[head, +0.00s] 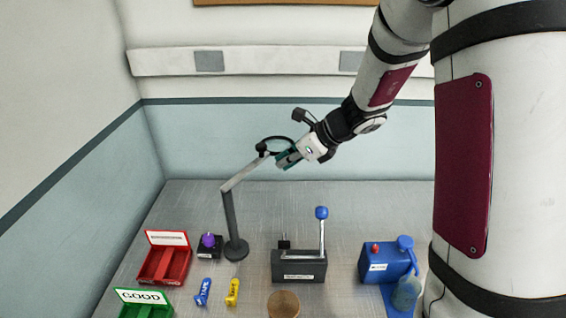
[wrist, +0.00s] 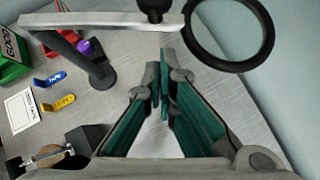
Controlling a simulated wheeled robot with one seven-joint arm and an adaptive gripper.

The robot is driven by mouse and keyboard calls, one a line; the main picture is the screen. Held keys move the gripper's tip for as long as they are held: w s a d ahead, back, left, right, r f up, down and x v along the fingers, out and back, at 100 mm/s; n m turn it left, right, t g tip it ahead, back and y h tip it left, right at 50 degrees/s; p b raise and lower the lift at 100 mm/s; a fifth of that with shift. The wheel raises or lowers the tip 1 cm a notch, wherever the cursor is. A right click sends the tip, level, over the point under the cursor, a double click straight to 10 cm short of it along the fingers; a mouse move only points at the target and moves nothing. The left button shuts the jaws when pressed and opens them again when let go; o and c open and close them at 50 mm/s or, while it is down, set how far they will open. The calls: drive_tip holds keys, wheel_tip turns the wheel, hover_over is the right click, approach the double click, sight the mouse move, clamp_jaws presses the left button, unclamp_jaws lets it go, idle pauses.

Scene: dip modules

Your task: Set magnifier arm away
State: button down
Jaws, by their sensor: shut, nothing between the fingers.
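The magnifier arm (head: 243,174) stands on a dark round base (head: 236,250) on the bench, with a dark upright post and a light upper bar. Its black lens ring shows at the top right of the wrist view (wrist: 229,35), joined near a dark knob (wrist: 155,8) at the bar's end. My gripper (head: 283,161) is beside the lens end in the head view, partly covering it. In the wrist view my gripper (wrist: 160,75) has its teal fingers shut with nothing between them. The fingertips are just below the bar and left of the ring; contact cannot be told.
A red tray (head: 165,266), a green GOOD tray (head: 145,308), a purple-knobbed box (head: 209,246), blue tape (head: 202,291) and yellow tape (head: 232,291) lie left. A lever press (head: 299,266) with a blue ball stands centre. A blue dispenser (head: 388,262) stands right. The back bench is clear.

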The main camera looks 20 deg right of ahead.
drive_tip(key=v, duration=1.1)
drive_tip(key=shift+s+f, duration=0.3)
drive_tip(key=shift+s, duration=0.1)
drive_tip(key=s+a+r+n+h, duration=0.2)
drive_tip(key=s+r+n+h, duration=0.1)
drive_tip(key=s+n, duration=0.9)
drive_tip(key=s+a+r+n+g+h, duration=0.1)
drive_tip(key=s+a+r+n+h, duration=0.2)
drive_tip(key=s+n, duration=1)
drive_tip(key=shift+n, duration=1.1)
